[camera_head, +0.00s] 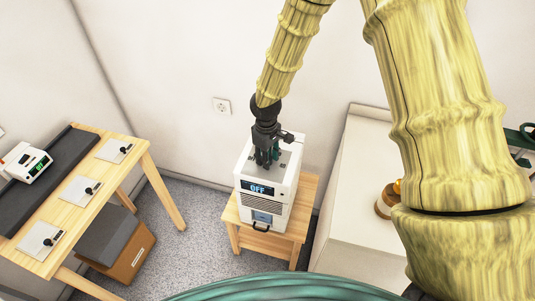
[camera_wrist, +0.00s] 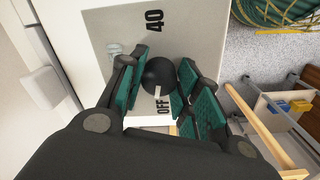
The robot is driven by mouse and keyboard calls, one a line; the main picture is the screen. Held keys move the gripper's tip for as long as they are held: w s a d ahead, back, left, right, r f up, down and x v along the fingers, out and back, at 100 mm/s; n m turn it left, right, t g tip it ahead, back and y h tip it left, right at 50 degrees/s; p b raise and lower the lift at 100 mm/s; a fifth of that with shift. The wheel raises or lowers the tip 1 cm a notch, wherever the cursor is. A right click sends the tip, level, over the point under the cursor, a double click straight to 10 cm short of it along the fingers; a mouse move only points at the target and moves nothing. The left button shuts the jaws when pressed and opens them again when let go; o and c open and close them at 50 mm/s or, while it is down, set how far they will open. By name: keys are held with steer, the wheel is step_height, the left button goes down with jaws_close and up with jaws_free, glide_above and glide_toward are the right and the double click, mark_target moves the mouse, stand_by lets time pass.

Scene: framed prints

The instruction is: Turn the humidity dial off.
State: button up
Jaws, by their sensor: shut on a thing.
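The humidifier (camera_head: 264,200) is a white box on a small wooden stand, and its blue display (camera_head: 258,188) reads OFF. In the wrist view the black round dial (camera_wrist: 159,75) sits on a grey top panel (camera_wrist: 105,28) marked 40 and OFF. The dial's white pointer mark points toward the OFF label (camera_wrist: 163,107). My gripper (camera_wrist: 165,80) is shut on the dial, with green-padded fingers on both sides of it. In the head view my gripper (camera_head: 267,157) is over the box's top, and the dial is hidden there.
A wooden table (camera_head: 115,170) at left holds several switch plates and a small device with a green display (camera_head: 38,163). A cardboard box (camera_head: 118,250) is beneath it. A white counter (camera_head: 355,190) stands close at right. Grey floor (camera_head: 190,255) is clear between table and stand.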

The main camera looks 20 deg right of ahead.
steer(key=shift+n+p, duration=0.4)
steer(key=shift+n, duration=0.8)
steer(key=o, duration=1)
steer(key=shift+o, duration=0.2)
step_height(320, 180, up, 12)
steer(key=shift+s, duration=0.15)
